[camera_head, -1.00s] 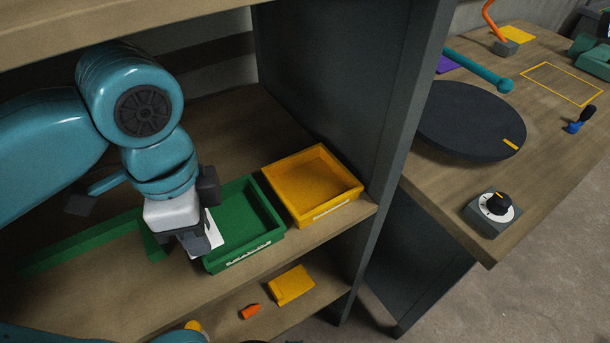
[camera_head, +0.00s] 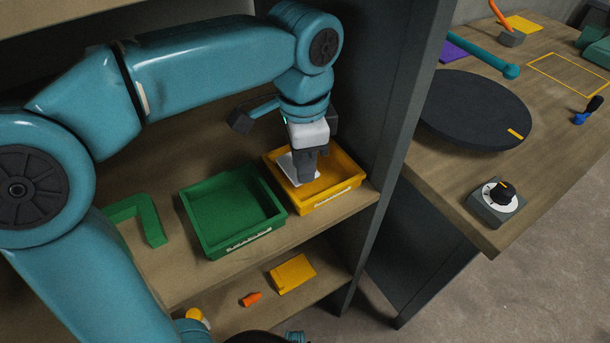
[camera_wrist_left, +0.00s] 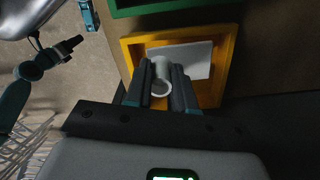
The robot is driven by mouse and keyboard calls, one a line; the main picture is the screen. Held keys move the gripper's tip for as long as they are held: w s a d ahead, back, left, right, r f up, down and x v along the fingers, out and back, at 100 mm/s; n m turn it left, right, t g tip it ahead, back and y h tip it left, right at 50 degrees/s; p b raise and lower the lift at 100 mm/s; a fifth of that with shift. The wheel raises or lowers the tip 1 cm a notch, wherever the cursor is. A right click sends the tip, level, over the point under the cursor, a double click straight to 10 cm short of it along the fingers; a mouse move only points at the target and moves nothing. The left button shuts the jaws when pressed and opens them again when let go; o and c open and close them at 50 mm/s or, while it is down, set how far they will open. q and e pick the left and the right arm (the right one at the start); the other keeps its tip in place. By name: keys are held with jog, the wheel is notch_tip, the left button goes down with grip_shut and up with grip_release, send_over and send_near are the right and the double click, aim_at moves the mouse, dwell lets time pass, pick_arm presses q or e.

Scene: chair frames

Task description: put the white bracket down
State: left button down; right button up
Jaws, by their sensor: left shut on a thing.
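The white bracket (camera_head: 287,168) shows at my left gripper (camera_head: 305,172), over the yellow bin (camera_head: 335,200) on the shelf. In the left wrist view my left gripper (camera_wrist_left: 164,88) is shut on the round tube-like part of the bracket (camera_wrist_left: 200,58), and the bracket's flat plate extends to the right, above the yellow bin (camera_wrist_left: 132,48). I cannot tell whether the bracket touches the bin floor. The fingers hide part of the bracket in the head view.
The green bin (camera_head: 235,213) stands left of the yellow bin, with a green bracket-shaped piece (camera_head: 140,217) further left. A dark upright panel (camera_head: 385,100) closes the right side. The lower shelf holds a yellow block (camera_head: 292,274) and an orange piece (camera_head: 251,298).

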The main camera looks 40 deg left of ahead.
pick_arm(q)
notch_tip(320, 180, down, 4)
jog(key=shift+w+r+b, duration=0.1)
jog(key=shift+b, duration=0.65)
jog(key=shift+w+d, duration=0.1)
jog(key=shift+w, duration=0.05)
jog(key=shift+f, duration=0.25)
jog(key=c, duration=1.2)
grip_release()
jog(key=shift+c, duration=0.2)
jog(key=shift+r, duration=0.15)
